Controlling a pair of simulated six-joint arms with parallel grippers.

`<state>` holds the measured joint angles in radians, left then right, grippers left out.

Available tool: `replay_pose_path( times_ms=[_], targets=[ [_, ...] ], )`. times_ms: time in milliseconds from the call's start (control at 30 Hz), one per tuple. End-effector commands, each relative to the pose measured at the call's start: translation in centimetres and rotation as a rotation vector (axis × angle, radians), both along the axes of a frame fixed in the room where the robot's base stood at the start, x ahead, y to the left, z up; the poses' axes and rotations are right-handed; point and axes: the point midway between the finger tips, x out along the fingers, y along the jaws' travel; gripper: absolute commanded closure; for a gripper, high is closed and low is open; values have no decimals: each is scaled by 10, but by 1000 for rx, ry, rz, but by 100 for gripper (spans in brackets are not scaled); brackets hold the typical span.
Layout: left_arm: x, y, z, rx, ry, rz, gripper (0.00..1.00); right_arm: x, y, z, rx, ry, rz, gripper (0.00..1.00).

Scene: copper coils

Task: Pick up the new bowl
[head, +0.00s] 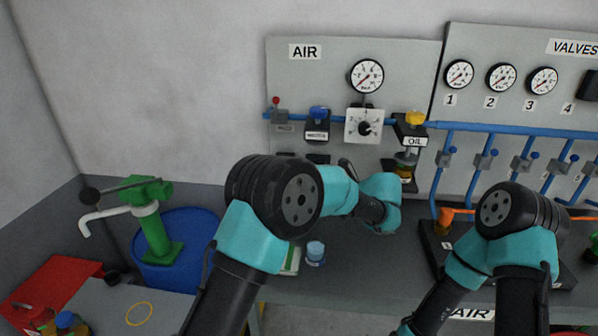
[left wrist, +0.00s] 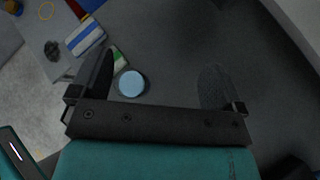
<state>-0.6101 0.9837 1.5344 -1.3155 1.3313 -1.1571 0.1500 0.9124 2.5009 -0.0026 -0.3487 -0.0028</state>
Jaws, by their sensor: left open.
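A small round cup with a pale blue top (head: 315,251) stands on the grey bench, beside a white and green item; it is probably the new bowl. In the left wrist view its round blue top (left wrist: 131,83) shows between my fingers, nearer the left one, and apart from both. My left gripper (left wrist: 158,82) is open and empty above the bench. In the head view my left forearm hides its fingers. Another bowl with amber contents (head: 405,172) hangs under the OIL unit on the panel. My right gripper is out of the head view.
The AIR panel (head: 320,75) with gauge and pipe rises behind the bench. A blue drum (head: 180,262) with a green pump (head: 152,225) stands left, near a red box (head: 50,285). Striped blue and white packaging (left wrist: 86,37) lies near the cup.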

Motion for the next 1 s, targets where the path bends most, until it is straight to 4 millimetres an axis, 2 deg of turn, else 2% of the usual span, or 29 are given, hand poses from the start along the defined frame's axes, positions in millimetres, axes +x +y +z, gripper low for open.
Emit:
replay_pose_path(
  times_ms=[33, 100, 300, 433, 800, 1000],
  targets=[
    [0, -11, -5, 53, -32, -1, 6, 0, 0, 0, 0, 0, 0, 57],
    [4, -25, 0, 125, -120, 9, 6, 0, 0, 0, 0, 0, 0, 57],
    [14, -64, 32, 270, -439, 44, 6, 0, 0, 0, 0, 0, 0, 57],
    [13, -81, 45, 311, -578, 54, 6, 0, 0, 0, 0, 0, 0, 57],
    [12, -83, 49, 318, -613, 57, 6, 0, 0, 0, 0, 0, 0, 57],
    [22, -71, 49, 318, -612, 60, 6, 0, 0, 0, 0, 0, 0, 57]
  ],
)
